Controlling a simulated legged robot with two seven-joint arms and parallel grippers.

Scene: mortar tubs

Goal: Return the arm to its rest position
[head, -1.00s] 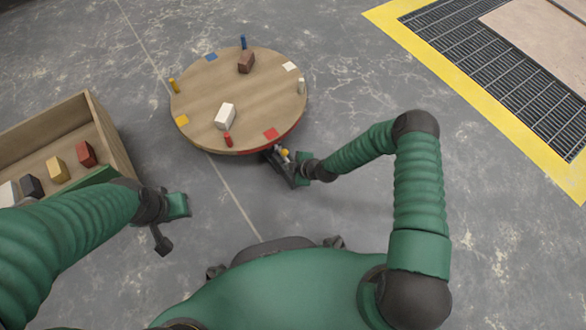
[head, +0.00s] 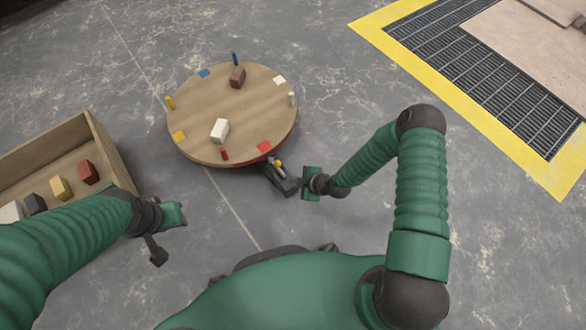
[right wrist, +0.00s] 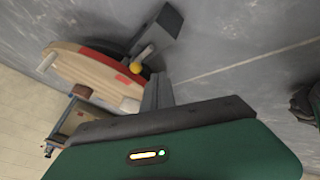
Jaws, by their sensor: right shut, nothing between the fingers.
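My right arm reaches in from the right in the head view. Its gripper (head: 297,186) is low beside the near right edge of the round table (head: 185,105), next to a dark device with a yellow-orange knob (head: 278,162). In the right wrist view the grey fingers (right wrist: 157,92) are together and empty. The knob (right wrist: 136,67) and its dark base lie beyond their tips, apart from them in that view. My left gripper (head: 178,214) hangs at the lower left near the crate; its fingers are too unclear to read.
On the round table are a brown block (head: 237,77), a white block (head: 219,130), coloured pegs and coloured squares. A wooden crate (head: 112,155) with several blocks stands at left. A yellow-edged floor grate (head: 470,75) is at upper right. Floor right of the table is clear.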

